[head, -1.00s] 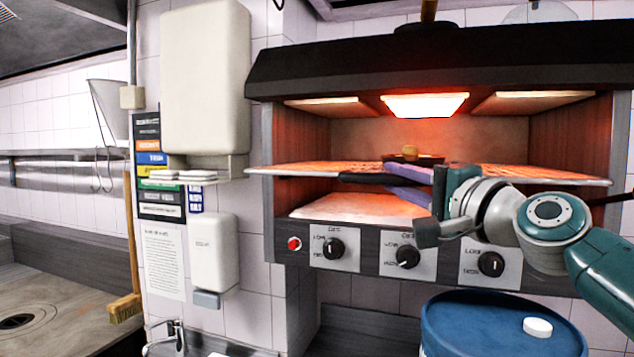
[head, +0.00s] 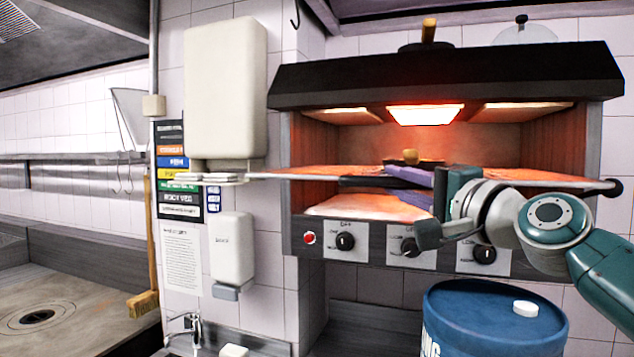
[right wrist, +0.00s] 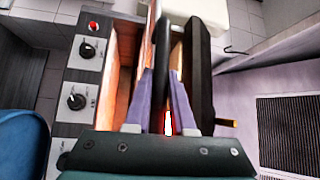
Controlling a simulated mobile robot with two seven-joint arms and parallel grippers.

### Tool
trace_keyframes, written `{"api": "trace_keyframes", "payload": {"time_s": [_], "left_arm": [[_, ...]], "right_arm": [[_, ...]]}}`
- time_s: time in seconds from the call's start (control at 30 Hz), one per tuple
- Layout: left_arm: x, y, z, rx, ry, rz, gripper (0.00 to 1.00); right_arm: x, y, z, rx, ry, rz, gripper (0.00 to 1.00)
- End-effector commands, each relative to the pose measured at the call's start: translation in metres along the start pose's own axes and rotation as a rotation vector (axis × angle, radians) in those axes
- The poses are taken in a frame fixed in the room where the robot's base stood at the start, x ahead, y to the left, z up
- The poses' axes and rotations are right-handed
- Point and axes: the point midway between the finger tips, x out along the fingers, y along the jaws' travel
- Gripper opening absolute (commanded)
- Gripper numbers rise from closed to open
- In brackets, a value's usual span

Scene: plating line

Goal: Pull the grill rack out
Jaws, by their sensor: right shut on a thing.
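The grill rack (head: 318,174) is a thin, wide plate at mid-height in the glowing grill (head: 445,90), seen almost edge-on, reaching past the grill's side walls. A black handle bar (head: 362,182) runs along its front middle. My right gripper (head: 398,182) comes in from the right, its purple fingers shut on the handle. In the right wrist view the black handle (right wrist: 162,45) lies between the two fingers (right wrist: 163,80). A small brownish item (head: 410,156) shows on the rack behind the fingers; its base is partly hidden. My left gripper is not in view.
A blue drum (head: 490,315) with a white round piece (head: 526,308) on top stands below my right arm. A tap (head: 190,325) is lower left.

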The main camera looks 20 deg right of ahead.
Motion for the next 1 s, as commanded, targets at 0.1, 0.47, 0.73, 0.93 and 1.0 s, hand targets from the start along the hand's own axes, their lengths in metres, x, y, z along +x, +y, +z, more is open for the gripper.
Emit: {"api": "trace_keyframes", "payload": {"time_s": [0.1, 0.47, 0.73, 0.93, 1.0], "left_arm": [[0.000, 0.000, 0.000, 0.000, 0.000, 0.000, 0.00], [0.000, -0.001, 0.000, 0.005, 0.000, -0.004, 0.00], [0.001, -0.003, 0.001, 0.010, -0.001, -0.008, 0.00], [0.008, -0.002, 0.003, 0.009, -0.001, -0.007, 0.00], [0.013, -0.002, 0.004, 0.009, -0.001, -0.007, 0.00]], "right_arm": [[0.000, 0.000, -0.001, 0.000, 0.002, -0.001, 0.30], [0.000, 0.000, 0.000, 0.000, 0.001, 0.000, 0.52], [-0.014, 0.002, 0.000, 0.000, 0.000, 0.001, 0.52], [-0.049, 0.003, 0.001, -0.002, 0.000, 0.001, 0.52], [-0.062, 0.004, 0.001, -0.001, 0.000, 0.000, 0.52]]}}
